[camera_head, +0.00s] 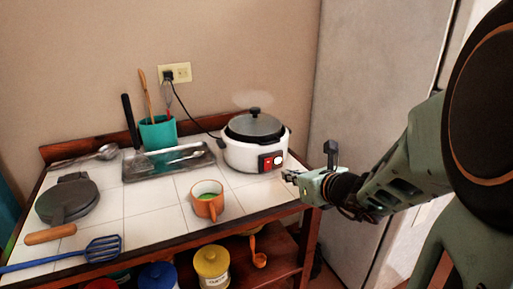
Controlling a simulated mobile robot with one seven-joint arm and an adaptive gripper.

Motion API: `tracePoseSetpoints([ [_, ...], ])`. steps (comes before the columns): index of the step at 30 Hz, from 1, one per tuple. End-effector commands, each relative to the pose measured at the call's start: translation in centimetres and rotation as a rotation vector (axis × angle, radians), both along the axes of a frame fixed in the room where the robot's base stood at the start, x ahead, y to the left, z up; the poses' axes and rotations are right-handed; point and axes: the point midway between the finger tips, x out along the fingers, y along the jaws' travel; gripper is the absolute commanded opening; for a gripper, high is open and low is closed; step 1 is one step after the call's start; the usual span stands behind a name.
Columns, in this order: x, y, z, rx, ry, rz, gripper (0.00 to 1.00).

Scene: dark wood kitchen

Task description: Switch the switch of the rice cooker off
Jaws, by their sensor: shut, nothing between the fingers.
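The rice cooker (242,153) is a white pot with a dark lid, standing at the back right of the tiled table. Steam shows above its lid. On its front is a red switch panel (271,162) with a lit, pale spot; which way the switch is set is too small to tell. My gripper (287,176) is shut and empty. It reaches in from the right, just right of and a little below the switch panel in the picture. I cannot tell whether it touches the cooker.
An orange mug (207,200) stands in front of the cooker. A metal tray (140,173), a teal utensil pot (158,133), a waffle iron (68,201) and a blue spatula (75,254) are to the left. A grey fridge (370,90) stands at the right.

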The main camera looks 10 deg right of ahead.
Motion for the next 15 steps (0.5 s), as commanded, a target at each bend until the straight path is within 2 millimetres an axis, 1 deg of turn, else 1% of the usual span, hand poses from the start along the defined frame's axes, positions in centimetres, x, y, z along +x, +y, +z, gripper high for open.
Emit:
tracePoseSetpoints([
  [1,1.1,0.4,-1.2,0.001,0.000,0.003,0.00],
  [6,4.1,1.4,-2.5,0.002,0.001,0.002,0.00],
  [8,5.1,1.7,-1.8,0.001,-0.001,0.002,0.00],
  [12,6.8,2.2,-1.6,0.001,0.001,0.000,0.00],
  [15,7.5,2.4,-1.4,0.001,-0.001,0.000,0.00],
])
